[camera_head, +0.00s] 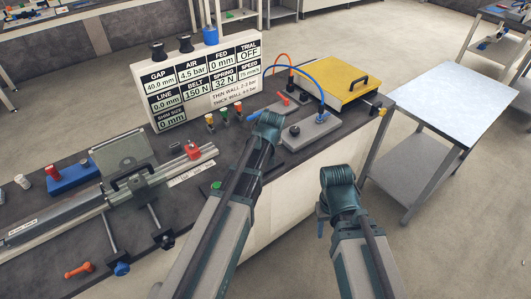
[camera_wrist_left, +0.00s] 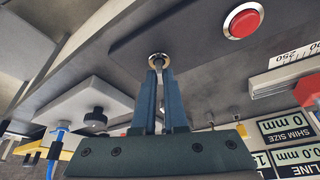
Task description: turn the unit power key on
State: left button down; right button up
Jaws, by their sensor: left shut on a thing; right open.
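The power key (camera_wrist_left: 157,61) shows in the left wrist view as a small metal key in a round silver collar on a dark panel. The fingertips of my left gripper (camera_wrist_left: 159,72) are shut on it. In the head view my left wrist hides the key and these fingers. My right gripper (camera_head: 321,221) hangs in front of the bench at the right, open and away from the key. Its fingers are mostly hidden by its wrist.
A red push button (camera_wrist_left: 243,20) sits near the key. The display board (camera_head: 205,82) stands behind and reads TRIAL OFF. A yellow-topped box (camera_head: 337,80) is at the bench's right end. The metal rail (camera_head: 90,205) lies left. A side table (camera_head: 450,100) stands right.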

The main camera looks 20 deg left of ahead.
pick_arm(q)
jog(key=n+g+y, duration=0.1)
jog(key=n, duration=0.4)
jog(key=shift+w+d, duration=0.1)
jog(key=shift+n+g+y, duration=0.3)
dwell(0.4)
jog(key=c, duration=1)
grip_release()
jog(key=shift+o, duration=0.2)
jog(key=shift+r, duration=0.15)
jog(key=p+v, duration=1.2)
jog(key=v, duration=0.1)
jog(key=shift+d+r+p, duration=0.15)
jog(key=shift+r+p, duration=0.1)
jog(key=shift+p, duration=0.15)
